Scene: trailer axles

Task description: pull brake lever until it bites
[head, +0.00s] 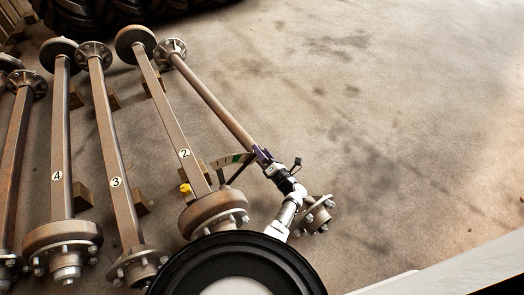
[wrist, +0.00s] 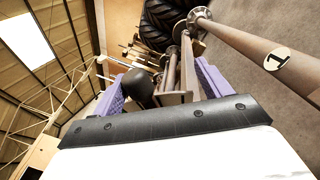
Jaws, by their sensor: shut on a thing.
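The brake lever (head: 238,172) is a dark bar rising from the hub end of axle 2 (head: 184,150). Its black knob (wrist: 140,86) shows between my purple fingers in the wrist view, nearer the left one. My gripper (head: 262,156) is shut on the lever, in front of axle 1 (head: 215,103) in the head view. A curved scale with coloured bands (head: 232,159) stands beside the lever. The brake drum (head: 213,207) is at the near end of axle 2. The exact contact between fingers and lever is partly hidden.
Axle 3 (head: 112,150) and axle 4 (head: 60,150) lie to the left on wooden blocks. A near hub (head: 313,215) sits close by my arm. Large tyres (head: 95,12) stand at the back. The floor on the right (head: 420,120) is clear.

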